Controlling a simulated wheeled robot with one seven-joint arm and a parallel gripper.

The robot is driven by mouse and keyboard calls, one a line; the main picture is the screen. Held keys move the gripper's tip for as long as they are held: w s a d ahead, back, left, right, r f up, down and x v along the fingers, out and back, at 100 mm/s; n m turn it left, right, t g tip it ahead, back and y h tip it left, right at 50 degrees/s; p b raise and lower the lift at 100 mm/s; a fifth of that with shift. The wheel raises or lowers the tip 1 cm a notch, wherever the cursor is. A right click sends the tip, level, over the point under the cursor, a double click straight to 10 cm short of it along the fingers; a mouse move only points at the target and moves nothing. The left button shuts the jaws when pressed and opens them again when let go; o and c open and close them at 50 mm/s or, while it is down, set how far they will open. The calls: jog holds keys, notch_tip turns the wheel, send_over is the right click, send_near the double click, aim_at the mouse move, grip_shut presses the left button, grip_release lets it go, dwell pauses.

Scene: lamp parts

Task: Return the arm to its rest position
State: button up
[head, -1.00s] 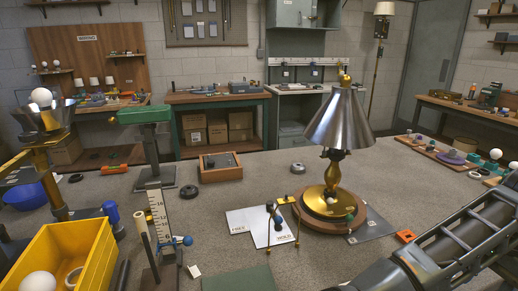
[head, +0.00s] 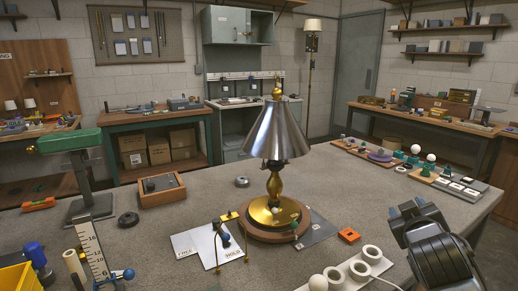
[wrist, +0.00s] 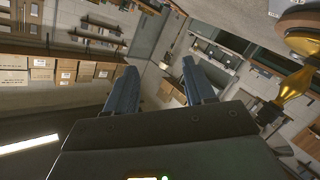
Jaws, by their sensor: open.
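My gripper (wrist: 155,88) shows in the wrist view with its two dark fingers apart and nothing between them. In the head view my arm is at the lower right, over the right part of the grey table (head: 345,205); the fingers cannot be made out there. The assembled lamp, with a metal cone shade (head: 278,135) and brass stem on a round wooden base (head: 262,233), stands upright on the table, left of my arm and apart from it. Part of the brass lamp stem (wrist: 295,84) also shows at the right of the wrist view.
A white strip with several round sockets (head: 360,270) lies just left of my arm. An orange block (head: 349,236) sits near the lamp. White cards (head: 205,241) and a small stand (head: 228,245) lie left of it. Small boards with bulbs line the table's far right edge.

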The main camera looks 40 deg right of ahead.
jog(key=s+a+f+n+t+y, duration=0.1)
jog(key=a+f+n+t+y, duration=0.3)
jog(key=a, duration=0.7)
jog(key=s+a+f+n+t+y, duration=0.1)
jog(key=a+f+n+t+y, duration=0.3)
jog(key=a, duration=0.6)
jog(key=s+a+m+y, duration=0.1)
jog(key=s+a+y, duration=0.2)
jog(key=s+a, duration=0.3)
jog(key=s+a+r+m+y, duration=0.1)
jog(key=s+a+y, duration=0.2)
jog(key=s+a, duration=0.4)
jog(key=a, duration=0.5)
jog(key=shift+s, duration=0.15)
